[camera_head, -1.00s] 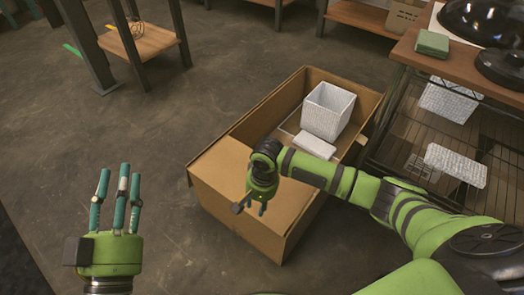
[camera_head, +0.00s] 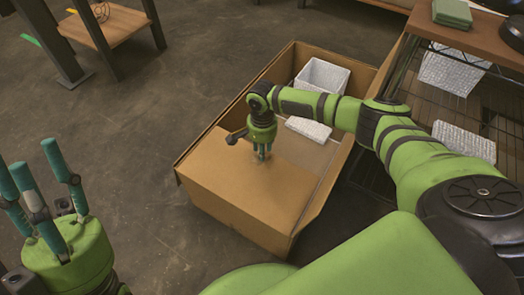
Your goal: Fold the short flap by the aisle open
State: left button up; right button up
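A large cardboard box (camera_head: 240,226) stands on the floor in the middle of the head view. A wide flap (camera_head: 225,175) lies flat across its near left part. The far part is open and holds a white woven basket (camera_head: 322,75) and a white slab (camera_head: 308,128). My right gripper (camera_head: 262,156) points down over the flap, near its inner edge; its fingers look close together, and I cannot tell whether they touch the cardboard. My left gripper (camera_head: 42,185) is at the lower left with its fingers spread and empty, away from the box.
A wire shelf rack (camera_head: 400,170) with a wooden top stands close to the box's right side. A green folded stack (camera_head: 452,13) lies on that top. A low wooden shelf (camera_head: 112,32) stands at the upper left. The floor left of the box is clear.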

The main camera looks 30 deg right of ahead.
jog(key=shift+f, duration=0.15)
grip_shut()
jog(key=shift+p, duration=0.3)
